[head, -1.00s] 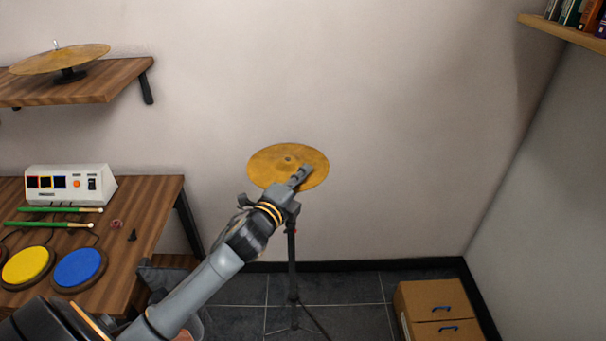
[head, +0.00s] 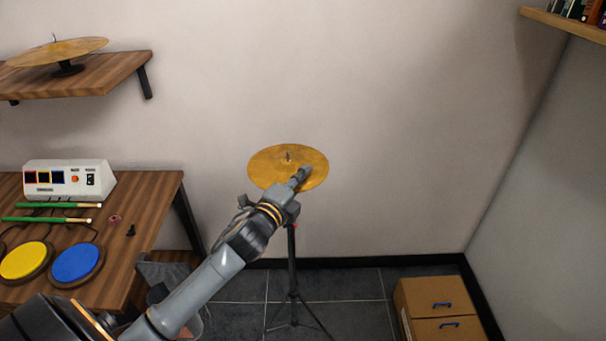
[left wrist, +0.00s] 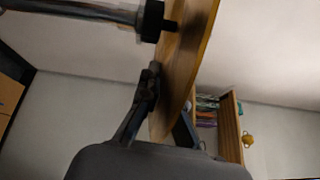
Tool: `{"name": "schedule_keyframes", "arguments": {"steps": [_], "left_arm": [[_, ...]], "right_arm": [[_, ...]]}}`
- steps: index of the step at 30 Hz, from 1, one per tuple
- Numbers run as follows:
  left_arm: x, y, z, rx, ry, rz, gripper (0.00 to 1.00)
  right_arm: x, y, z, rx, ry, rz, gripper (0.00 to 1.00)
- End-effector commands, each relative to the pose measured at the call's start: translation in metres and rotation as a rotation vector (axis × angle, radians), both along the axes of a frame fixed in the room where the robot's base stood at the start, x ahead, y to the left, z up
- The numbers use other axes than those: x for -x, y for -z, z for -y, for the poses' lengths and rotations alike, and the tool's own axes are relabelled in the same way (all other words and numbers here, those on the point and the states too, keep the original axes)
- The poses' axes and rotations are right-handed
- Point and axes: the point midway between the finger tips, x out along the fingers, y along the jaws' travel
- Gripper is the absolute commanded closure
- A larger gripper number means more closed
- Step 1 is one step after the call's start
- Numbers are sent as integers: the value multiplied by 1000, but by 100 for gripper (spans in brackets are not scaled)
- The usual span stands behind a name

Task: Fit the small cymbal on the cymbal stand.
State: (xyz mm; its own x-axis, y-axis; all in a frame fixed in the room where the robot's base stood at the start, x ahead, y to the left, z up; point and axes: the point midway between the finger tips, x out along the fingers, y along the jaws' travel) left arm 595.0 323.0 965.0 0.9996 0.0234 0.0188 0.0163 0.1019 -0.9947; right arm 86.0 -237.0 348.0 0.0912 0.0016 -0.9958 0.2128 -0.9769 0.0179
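The small golden cymbal (head: 266,168) is over the top of the cymbal stand (head: 292,265), a black tripod on the floor. The stand's thin tip shows through the cymbal's centre. In the left wrist view the cymbal (left wrist: 190,60) is seen nearly edge-on, with a gap between it and the stand's dark collar (left wrist: 151,21); a short pin bridges the gap. My left gripper (head: 303,174) is shut on the cymbal's near right rim; one finger shows against the underside and the other is mostly hidden. My right gripper is out of view.
A larger cymbal (head: 58,52) sits on a wall shelf (head: 110,75) at upper left. The wooden table (head: 150,205) holds a white module (head: 68,178), green drumsticks (head: 50,219), yellow and blue pads, and a small dark piece (head: 131,230). A cardboard drawer box (head: 430,295) stands right of the stand.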

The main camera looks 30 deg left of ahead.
Motion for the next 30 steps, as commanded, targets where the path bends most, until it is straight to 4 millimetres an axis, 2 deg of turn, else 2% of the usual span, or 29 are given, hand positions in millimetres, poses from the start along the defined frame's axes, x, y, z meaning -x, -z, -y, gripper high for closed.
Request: {"name": "schedule_keyframes", "arguments": {"steps": [13,22,27,30], "left_arm": [[0,14,0,-1,-1,1,100],[0,14,0,-1,0,1,100],[0,14,0,-1,0,1,68],[0,15,0,-1,0,1,68]], "right_arm": [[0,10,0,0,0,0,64],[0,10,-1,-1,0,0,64],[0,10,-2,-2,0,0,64],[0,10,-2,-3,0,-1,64]]}}
